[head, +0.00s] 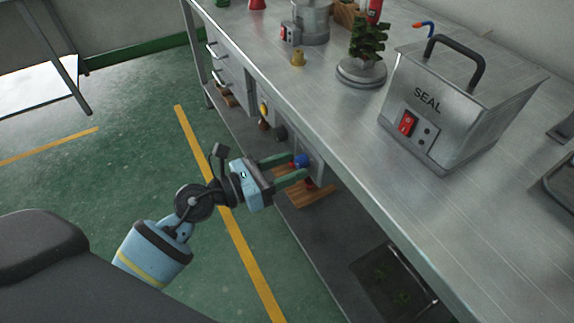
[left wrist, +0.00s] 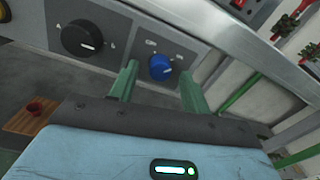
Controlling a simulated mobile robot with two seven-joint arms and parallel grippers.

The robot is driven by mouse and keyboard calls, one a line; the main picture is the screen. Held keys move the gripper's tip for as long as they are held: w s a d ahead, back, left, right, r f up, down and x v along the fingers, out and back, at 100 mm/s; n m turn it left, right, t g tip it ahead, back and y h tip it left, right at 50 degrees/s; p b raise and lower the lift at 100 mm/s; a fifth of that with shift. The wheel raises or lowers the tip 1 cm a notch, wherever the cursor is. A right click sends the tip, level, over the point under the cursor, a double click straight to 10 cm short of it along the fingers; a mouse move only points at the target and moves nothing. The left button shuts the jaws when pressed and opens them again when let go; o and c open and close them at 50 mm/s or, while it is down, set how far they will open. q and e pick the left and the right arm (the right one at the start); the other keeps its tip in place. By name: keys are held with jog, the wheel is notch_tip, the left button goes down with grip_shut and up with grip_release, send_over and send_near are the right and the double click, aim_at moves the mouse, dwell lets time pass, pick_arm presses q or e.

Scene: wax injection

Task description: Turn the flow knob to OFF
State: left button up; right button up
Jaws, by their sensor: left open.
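A blue knob (head: 301,160) sits on the grey front panel under the worktop. In the left wrist view the blue knob (left wrist: 160,67) has a white pointer mark and small markings beside it, too small to read. A black knob (left wrist: 82,38) with a white mark is to its left on the same panel; which one is the flow knob I cannot read. My left gripper (head: 282,168) is open, its two green fingers pointing at the panel with the blue knob near and between their tips. Contact cannot be made out. My right gripper is not in view.
The steel worktop edge (head: 362,181) runs above the panel. A SEAL box (head: 455,108) with a red switch and a plant on a round stand (head: 362,72) stand on top. A lower shelf (head: 325,240) holds wooden pieces and a dark tray. The green floor is clear.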

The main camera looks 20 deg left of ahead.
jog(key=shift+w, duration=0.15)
pick_arm(q)
jog(key=c, duration=1)
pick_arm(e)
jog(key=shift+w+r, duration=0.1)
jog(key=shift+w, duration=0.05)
